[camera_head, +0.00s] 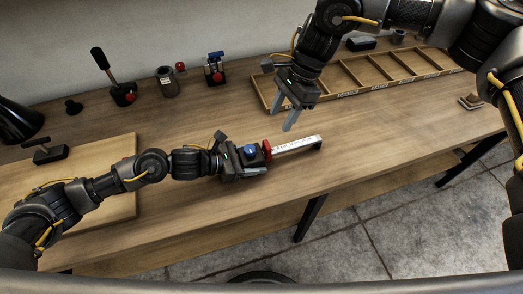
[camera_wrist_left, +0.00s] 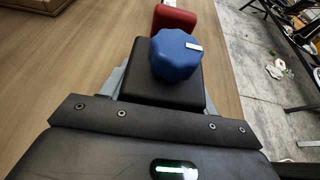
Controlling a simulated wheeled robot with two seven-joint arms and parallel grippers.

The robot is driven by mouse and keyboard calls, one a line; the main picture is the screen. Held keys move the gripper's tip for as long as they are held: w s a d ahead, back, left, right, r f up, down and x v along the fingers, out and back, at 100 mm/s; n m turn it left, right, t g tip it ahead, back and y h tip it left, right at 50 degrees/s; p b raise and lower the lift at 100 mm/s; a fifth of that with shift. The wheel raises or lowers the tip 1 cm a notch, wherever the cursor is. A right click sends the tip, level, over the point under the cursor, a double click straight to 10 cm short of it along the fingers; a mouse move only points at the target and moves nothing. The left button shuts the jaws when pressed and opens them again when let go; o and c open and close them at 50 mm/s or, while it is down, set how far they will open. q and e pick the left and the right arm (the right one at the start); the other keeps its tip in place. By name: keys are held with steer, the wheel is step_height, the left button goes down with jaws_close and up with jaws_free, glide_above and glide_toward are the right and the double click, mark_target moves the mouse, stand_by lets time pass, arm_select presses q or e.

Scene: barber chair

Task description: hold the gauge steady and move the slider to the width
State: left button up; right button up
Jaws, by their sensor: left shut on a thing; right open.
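The gauge lies on the wooden table, with a pale marked rule (camera_head: 296,145), a black body (camera_wrist_left: 162,88) and a blue knob (camera_head: 250,151) on top. The blue knob also shows in the left wrist view (camera_wrist_left: 175,55). The red slider (camera_head: 267,149) sits on the rule just beyond the body; it also shows in the left wrist view (camera_wrist_left: 174,18). My left gripper (camera_head: 255,167) is shut on the gauge's black body, its fingers on either side. My right gripper (camera_head: 281,113) is open and empty above the table, behind and apart from the rule.
A divided wooden tray (camera_head: 352,78) with labelled compartments stands at the back right. A lever switch (camera_head: 122,94), a grey cup (camera_head: 168,82) and a red-and-blue device (camera_head: 215,70) stand along the back. A pale board (camera_head: 100,190) lies left. The table's front edge is close to the gauge.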

mark_target(267, 144)
steer(key=shift+o, duration=1)
steer(key=shift+d+r+m+y, duration=0.2)
steer(key=shift+d+r+m, duration=0.15)
steer(key=shift+r, duration=0.15)
steer(key=shift+d+r+m+y, duration=0.2)
steer(key=shift+d+r+m, duration=0.1)
steer(key=shift+r, duration=0.2)
steer(key=x, duration=1.2)
steer(key=shift+w, duration=0.1)
steer(key=shift+c, duration=0.2)
